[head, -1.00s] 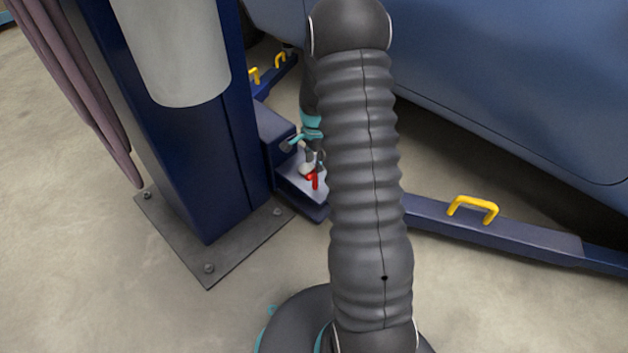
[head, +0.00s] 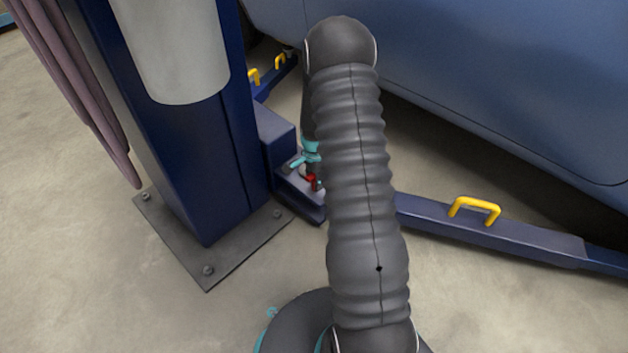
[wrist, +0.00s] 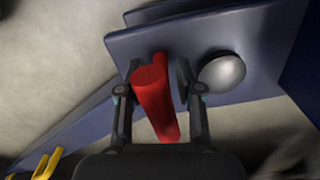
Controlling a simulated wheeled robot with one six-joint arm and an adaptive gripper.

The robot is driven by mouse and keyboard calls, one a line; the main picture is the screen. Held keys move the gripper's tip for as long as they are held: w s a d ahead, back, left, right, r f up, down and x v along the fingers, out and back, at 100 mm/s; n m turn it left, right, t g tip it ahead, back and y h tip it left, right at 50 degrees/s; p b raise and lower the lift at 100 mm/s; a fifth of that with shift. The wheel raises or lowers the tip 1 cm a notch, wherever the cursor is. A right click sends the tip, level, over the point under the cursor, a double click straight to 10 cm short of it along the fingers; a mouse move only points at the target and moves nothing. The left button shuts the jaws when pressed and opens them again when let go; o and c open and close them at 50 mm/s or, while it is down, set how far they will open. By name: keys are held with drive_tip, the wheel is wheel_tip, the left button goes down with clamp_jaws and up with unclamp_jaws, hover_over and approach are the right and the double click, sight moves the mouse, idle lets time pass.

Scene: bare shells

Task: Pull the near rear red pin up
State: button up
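The red pin (wrist: 156,101) stands at the inner end of the blue lift arm (head: 301,200), beside the post. In the wrist view it rises between the two fingers of my gripper (wrist: 159,98). A dark gap shows between the pin and each finger, so the fingers are open around it. In the head view my gripper (head: 312,178) is at the red pin (head: 311,182), partly hidden behind my arm. The pin's lower end is hidden in the wrist view.
A domed grey bolt head (wrist: 222,71) is close to the right finger. The dark blue post (head: 190,150) stands left on a bolted base plate (head: 210,262). A yellow handle (head: 475,208) sits on the lift arm. A blue car body (head: 500,80) hangs above.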

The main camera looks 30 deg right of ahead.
clamp_jaws()
wheel_tip(320, 180, up, 4)
drive_tip(key=shift+r+p, duration=0.1)
drive_tip(key=shift+p, duration=0.9)
drive_tip(key=shift+o, duration=1.9)
unclamp_jaws()
wheel_tip(320, 180, up, 12)
